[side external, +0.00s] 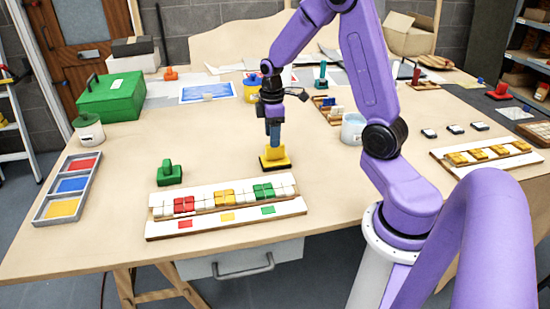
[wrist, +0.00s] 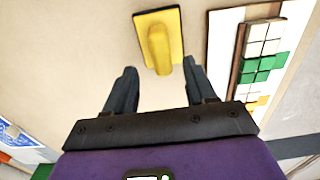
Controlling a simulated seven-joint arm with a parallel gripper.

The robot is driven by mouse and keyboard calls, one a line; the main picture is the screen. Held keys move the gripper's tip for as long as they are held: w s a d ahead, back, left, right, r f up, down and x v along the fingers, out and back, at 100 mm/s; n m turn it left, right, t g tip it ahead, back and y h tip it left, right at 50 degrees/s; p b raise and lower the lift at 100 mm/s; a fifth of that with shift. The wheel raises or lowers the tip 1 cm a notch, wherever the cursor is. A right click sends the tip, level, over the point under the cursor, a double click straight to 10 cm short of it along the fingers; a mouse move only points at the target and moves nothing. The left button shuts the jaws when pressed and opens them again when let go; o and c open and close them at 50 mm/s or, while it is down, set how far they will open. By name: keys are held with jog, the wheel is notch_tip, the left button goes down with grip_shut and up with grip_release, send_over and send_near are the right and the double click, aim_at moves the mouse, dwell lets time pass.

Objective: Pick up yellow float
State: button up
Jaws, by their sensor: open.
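The yellow float (side external: 275,160) lies flat on the table, with its handle up. My gripper (side external: 273,140) is right over it in the side view, pointing down. In the wrist view the yellow float (wrist: 159,40) is at the top middle, its handle reaching toward the gap between my fingers. My gripper (wrist: 158,80) is open there, one finger on each side of the handle's near end. Nothing is held. Whether the fingers are level with the handle is hard to tell.
A mosaic panel (side external: 226,222) with red, yellow and green tiles is in front of the float. A green float (side external: 169,174) stands to the left, beyond it a tray (side external: 40,208) of coloured squares. A white pot (side external: 353,130) is to the right. Bare table surrounds the yellow float.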

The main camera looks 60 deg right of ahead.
aim_at(275, 150)
jog(key=shift+s+d+f, duration=0.1)
jog(key=shift+s+f, duration=0.1)
jog(key=shift+f, duration=1.35)
jog(key=shift+s+d+f, duration=0.1)
jog(key=shift+s+f, duration=0.05)
jog(key=shift+f, duration=1.4)
jog(key=shift+c, duration=0.3)
grip_shut()
